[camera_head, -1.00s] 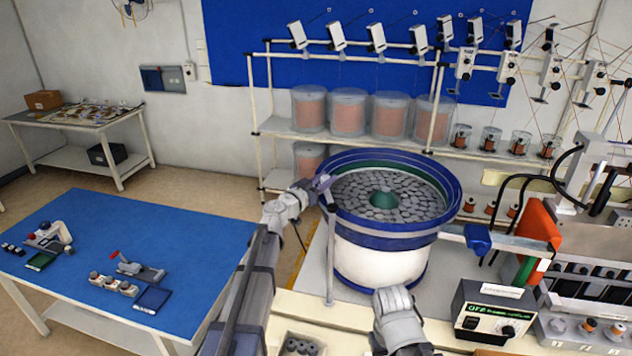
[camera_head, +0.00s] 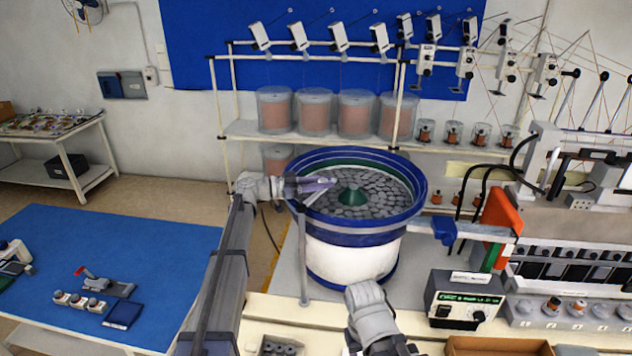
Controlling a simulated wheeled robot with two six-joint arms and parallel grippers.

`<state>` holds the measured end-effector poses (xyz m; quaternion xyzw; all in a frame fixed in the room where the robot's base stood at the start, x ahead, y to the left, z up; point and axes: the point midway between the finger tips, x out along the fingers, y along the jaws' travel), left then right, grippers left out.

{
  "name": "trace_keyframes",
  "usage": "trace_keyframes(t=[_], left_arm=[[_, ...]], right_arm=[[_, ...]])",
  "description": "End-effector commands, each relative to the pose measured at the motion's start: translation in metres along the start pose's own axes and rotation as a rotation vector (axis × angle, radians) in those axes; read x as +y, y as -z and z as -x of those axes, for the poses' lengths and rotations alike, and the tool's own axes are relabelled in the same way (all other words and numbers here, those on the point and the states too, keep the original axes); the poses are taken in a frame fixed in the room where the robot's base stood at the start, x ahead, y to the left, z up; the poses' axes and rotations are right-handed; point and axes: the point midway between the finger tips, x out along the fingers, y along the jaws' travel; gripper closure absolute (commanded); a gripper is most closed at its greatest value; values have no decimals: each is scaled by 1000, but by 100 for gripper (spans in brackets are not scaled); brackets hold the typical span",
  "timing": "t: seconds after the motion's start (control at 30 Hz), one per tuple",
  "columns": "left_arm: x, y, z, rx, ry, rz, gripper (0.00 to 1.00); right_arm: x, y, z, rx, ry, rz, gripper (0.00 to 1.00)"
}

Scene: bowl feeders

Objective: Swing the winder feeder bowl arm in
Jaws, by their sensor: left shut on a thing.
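The feeder bowl (camera_head: 352,262) is a white drum with a blue rim and holds many grey discs around a green centre cone. A thin grey post (camera_head: 303,262) stands at its left side. The bowl arm (camera_head: 314,197), a pale bar, runs from the post's top over the left rim into the bowl. My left gripper (camera_head: 328,184) is shut on the bar's end, above the discs, and partly hides it. My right gripper (camera_head: 368,300) is in front of the bowl at bottom centre; its fingertips are not clear.
A control box (camera_head: 466,305) with a green display stands to the right of my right gripper. A blue chute part (camera_head: 444,231) and orange plate (camera_head: 500,215) stand right of the bowl. A blue-topped table (camera_head: 150,240) is at left. Spool racks stand behind.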

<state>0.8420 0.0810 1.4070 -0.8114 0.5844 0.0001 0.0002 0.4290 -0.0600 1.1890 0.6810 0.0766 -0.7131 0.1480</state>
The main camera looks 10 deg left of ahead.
Motion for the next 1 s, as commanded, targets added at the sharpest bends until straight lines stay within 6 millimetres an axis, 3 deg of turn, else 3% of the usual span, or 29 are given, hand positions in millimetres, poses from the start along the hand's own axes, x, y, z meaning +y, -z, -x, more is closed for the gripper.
trace_keyframes(t=[0.3, 0.8, 0.83, 1.0], left_arm=[[7, 1, -8, 2, -95, 1, 100], [10, 0, -10, 2, -113, 1, 100], [10, 0, -10, 2, -113, 1, 63], [10, 0, -10, 1, -112, 0, 44]], right_arm=[[0, 0, 0, 0, 0, 0, 50], [0, 0, 0, 0, 0, 0, 50], [0, 0, 0, 0, 0, 0, 50], [0, 0, 0, 0, 0, 0, 50]])
